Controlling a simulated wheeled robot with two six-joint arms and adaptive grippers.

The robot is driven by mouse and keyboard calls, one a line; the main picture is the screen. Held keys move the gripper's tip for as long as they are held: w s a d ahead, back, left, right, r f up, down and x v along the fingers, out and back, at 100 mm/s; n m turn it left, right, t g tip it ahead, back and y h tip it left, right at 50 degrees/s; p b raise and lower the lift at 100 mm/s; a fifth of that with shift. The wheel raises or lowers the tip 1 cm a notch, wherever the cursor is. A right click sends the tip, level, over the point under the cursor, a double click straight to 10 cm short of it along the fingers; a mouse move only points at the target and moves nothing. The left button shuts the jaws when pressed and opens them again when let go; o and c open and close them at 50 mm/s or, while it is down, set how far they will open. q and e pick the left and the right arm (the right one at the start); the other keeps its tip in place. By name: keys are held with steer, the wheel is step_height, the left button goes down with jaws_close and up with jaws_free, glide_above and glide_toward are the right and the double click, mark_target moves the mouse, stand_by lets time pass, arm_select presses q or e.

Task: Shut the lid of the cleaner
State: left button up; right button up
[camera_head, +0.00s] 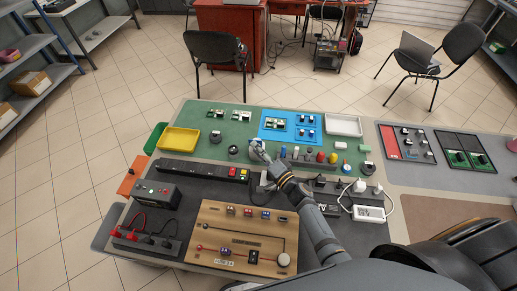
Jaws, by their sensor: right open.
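My right arm reaches in from the lower right over the workbench. Its gripper (259,152) is open, at the middle of the green mat (200,115), near its front edge. The cleaner is hard to make out at this size. A small dark round tin (233,151) just left of the gripper may be it, and I cannot tell how its lid stands. Another small round dark part (215,137) lies further left. The gripper hides what is directly under it. My left gripper is not in view.
A yellow tray (178,140) stands left, a blue mat (290,127) with small boards behind, and a white tray (344,125) at right. A row of coloured-top pieces (320,157) stands right of the gripper. A wooden panel (240,235) and a black power supply (155,193) lie in front.

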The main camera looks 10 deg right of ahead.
steer(key=shift+c, duration=0.2)
jaws_close()
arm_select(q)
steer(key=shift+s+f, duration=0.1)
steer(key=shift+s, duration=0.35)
